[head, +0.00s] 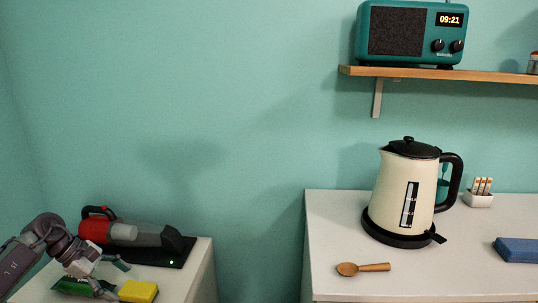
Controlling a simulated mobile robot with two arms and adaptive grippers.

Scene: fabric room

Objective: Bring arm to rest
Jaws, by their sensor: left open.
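My left arm comes in from the lower left. Its gripper (114,279) is open, low over the left white counter (203,275). One finger points toward the charging base and the other reaches down beside a yellow sponge (138,291). The sponge lies just right of the fingers; whether they touch it I cannot tell. A green item (72,287) lies below the gripper, partly covered by it. Nothing seems held. My right gripper is out of view.
A red and grey handheld vacuum (125,233) lies on a black base close behind the left gripper. A gap separates the counters. The right counter (440,277) holds a cream kettle (398,190), wooden spoon (364,268), small white holder (478,199) and blue block (517,249). A teal radio (412,32) stands on the shelf (480,75).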

